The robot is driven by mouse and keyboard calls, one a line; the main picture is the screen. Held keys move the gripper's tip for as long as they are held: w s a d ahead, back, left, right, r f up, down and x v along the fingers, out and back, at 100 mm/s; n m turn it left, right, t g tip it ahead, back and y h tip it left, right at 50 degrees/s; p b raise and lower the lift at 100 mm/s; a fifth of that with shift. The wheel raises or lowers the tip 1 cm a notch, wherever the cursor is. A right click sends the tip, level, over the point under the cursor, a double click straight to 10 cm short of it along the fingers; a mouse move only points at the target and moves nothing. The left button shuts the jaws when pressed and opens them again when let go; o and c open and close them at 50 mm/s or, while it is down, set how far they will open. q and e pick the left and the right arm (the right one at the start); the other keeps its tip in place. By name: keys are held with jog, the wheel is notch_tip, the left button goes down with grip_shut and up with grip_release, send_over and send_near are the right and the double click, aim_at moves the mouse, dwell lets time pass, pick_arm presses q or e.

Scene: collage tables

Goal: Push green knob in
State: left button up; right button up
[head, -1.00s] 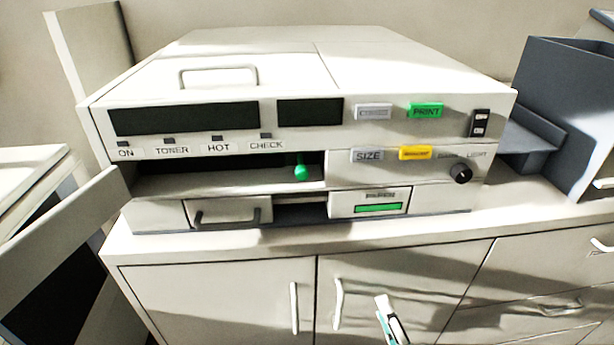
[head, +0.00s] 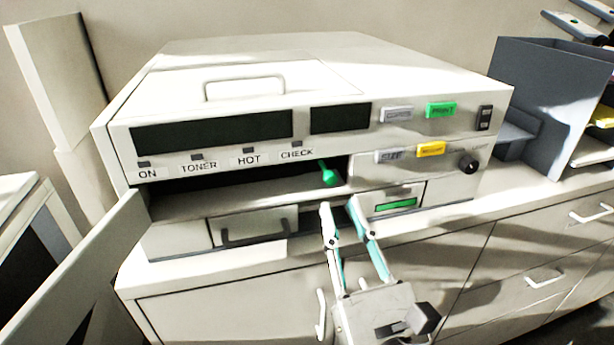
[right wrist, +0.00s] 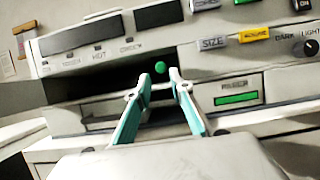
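The green knob (head: 328,174) sticks out at the right end of the dark open slot in the front of the white copier (head: 420,70). It also shows in the right wrist view (right wrist: 161,67), just above and between my fingertips. My right gripper (head: 339,206) is open and empty, its fingers pointing at the copier just below the knob in the head view. The right wrist view shows its two teal fingers (right wrist: 158,84) spread apart. I cannot tell whether a finger touches the copier. My left gripper is not in view.
An open white panel (head: 75,265) stands out from the copier's left side. A drawer with a dark handle (head: 255,232) lies below the slot. A dark grey box (head: 560,85) stands on the cabinet to the right. The cabinet top ahead of the copier is narrow.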

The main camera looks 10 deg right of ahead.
aim_at(332, 184)
jog(key=p+x, duration=0.1)
jog(key=x, duration=0.5)
jog(key=shift+w+d+r+p, duration=0.1)
jog(key=shift+w+r+p, duration=0.05)
jog(key=shift+w+p, duration=0.2)
jog(key=shift+w, duration=0.35)
jog(key=shift+c, duration=0.5)
